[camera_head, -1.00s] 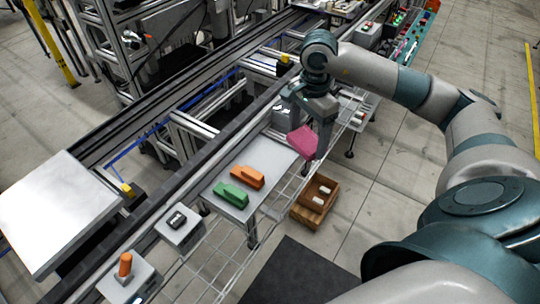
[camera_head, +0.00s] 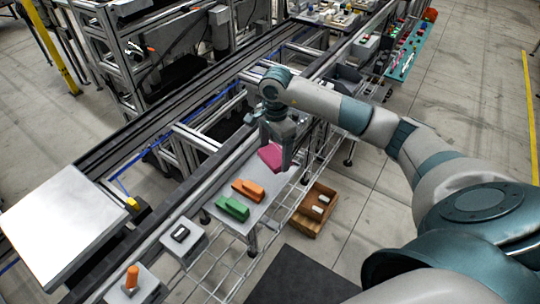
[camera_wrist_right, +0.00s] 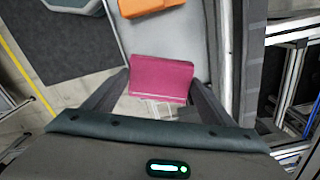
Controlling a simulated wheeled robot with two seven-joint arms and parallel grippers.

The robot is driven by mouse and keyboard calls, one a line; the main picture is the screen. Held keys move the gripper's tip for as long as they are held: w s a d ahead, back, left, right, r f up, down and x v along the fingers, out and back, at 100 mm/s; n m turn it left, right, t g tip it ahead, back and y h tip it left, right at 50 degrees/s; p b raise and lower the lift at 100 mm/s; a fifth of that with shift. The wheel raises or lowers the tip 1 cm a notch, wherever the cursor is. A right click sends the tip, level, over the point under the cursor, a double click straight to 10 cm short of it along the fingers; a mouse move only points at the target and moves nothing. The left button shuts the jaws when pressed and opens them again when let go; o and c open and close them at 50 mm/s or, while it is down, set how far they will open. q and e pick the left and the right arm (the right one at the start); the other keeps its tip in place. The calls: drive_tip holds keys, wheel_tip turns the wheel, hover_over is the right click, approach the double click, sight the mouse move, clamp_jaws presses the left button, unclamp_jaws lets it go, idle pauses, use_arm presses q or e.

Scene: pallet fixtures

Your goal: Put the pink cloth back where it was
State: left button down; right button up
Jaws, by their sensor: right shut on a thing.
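The pink cloth (camera_head: 271,156) is a small folded magenta piece held by my right gripper (camera_head: 277,150). In the right wrist view the cloth (camera_wrist_right: 161,78) sits between the two fingers of the right gripper (camera_wrist_right: 160,90), which is shut on it. The gripper is over the far end of the grey shelf plate (camera_head: 262,204), beyond the orange block (camera_head: 248,189) and the green block (camera_head: 232,208). I cannot tell whether the cloth touches the plate. My left gripper is not in view.
A brown wooden crate (camera_head: 303,222) with small white items stands on the floor right of the shelf. A small black device on a grey stand (camera_head: 184,240) and an orange handle (camera_head: 132,278) are nearer. A dark mat (camera_head: 290,280) lies on the floor.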

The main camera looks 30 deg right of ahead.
sight(270, 153)
drive_tip(key=shift+w+a+f, duration=0.3)
drive_tip(key=shift+w+f, duration=0.2)
drive_tip(key=shift+w, duration=0.35)
drive_tip(key=shift+f, duration=0.1)
wheel_tip(270, 153, down, 2)
drive_tip(key=shift+f+p, duration=0.25)
drive_tip(key=shift+p, duration=0.8)
drive_tip(key=shift+f, duration=0.65)
